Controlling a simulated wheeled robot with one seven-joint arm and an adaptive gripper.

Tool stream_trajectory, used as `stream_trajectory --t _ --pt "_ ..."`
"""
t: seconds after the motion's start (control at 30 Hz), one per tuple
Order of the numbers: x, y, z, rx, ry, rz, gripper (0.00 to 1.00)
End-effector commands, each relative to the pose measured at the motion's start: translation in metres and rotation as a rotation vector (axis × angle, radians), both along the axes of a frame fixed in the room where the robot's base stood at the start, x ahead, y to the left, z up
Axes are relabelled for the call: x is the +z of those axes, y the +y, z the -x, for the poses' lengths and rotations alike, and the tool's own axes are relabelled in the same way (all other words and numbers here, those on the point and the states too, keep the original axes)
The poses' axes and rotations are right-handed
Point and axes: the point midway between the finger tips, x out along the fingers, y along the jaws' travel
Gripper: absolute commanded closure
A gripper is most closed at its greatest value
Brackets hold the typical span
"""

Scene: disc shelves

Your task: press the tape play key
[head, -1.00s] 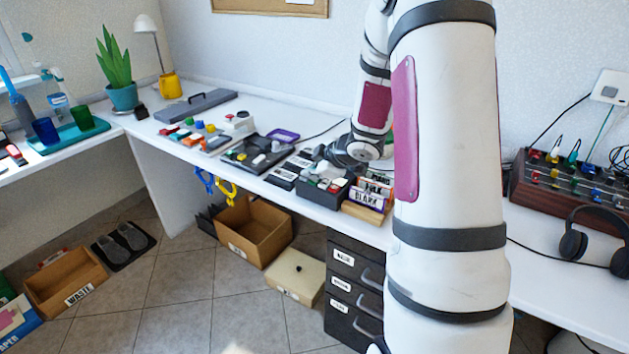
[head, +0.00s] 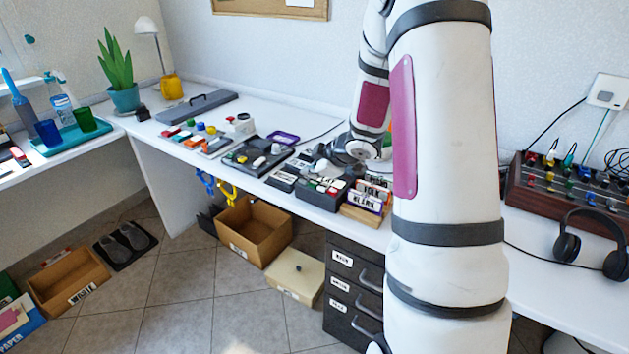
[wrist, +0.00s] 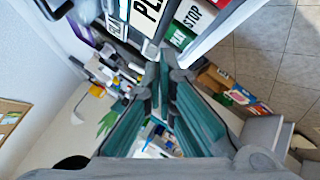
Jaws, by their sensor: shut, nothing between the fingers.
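In the wrist view, a large white label with black letters starting "PL" (wrist: 148,10) shows at the top edge, partly cut off. A white label reading "STOP" (wrist: 191,15) and a green label (wrist: 180,38) lie to its right. My gripper (wrist: 160,66) has its fingers together with nothing held, just below these labels in the picture. Whether it touches a key I cannot tell. In the head view, my gripper (head: 322,153) is low over the bench, beside black-and-white labelled pieces (head: 282,179) and a dark box with coloured parts (head: 323,187). My arm hides part of the bench there.
A dark device with pale keys (head: 257,156) stands left of my gripper, with a purple tray (head: 284,138) behind it. Upright labelled cases (head: 367,195) stand at the bench's front edge. A mixer (head: 565,183) and headphones (head: 590,244) are right of my arm.

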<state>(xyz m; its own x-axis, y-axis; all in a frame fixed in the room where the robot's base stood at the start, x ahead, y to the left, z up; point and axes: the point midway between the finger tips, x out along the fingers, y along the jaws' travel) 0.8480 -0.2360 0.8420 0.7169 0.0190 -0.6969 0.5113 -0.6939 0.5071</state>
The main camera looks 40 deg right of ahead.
Motion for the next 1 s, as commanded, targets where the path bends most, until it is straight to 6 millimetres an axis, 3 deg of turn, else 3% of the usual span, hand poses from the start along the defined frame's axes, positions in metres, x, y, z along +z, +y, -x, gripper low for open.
stream_trajectory --t 0.33,1.0 --pt "0.003 0.000 0.000 0.001 0.000 0.001 1.00" --pt "0.051 0.000 0.000 0.002 -0.001 0.000 1.00"
